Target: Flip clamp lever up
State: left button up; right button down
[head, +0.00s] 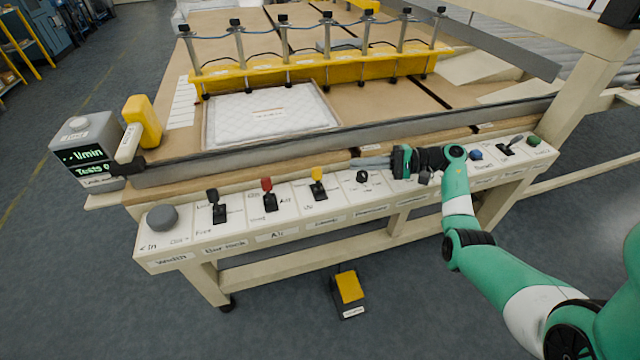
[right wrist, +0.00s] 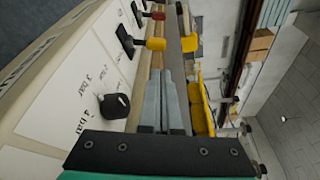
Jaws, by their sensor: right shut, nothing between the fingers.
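The yellow-knobbed lever (head: 317,181) sits on the sloped white control panel, above a label that seems to read clamp. In the right wrist view the yellow knob (right wrist: 156,44) sticks out from its black base, ahead of my fingers. Whether the lever is up or down is not clear. My right gripper (head: 357,162) points left along the panel's upper edge, to the right of the lever and apart from it. Its grey fingers (right wrist: 167,85) are together with nothing between them. My left gripper is not in view.
A black knob (head: 362,177) is just below my right fingers. A red lever (head: 267,190) and a black lever (head: 216,204) stand left of the yellow one. A grey rail (head: 330,138) runs behind the panel. A yellow pedal (head: 349,288) is on the floor.

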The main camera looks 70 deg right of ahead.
aim_at(318, 180)
jog(key=shift+s+d, duration=0.1)
jog(key=shift+d, duration=0.1)
jog(key=shift+a, duration=0.1)
jog(key=b+x, duration=0.1)
jog(key=x, duration=0.9)
jog(key=shift+b, duration=0.4)
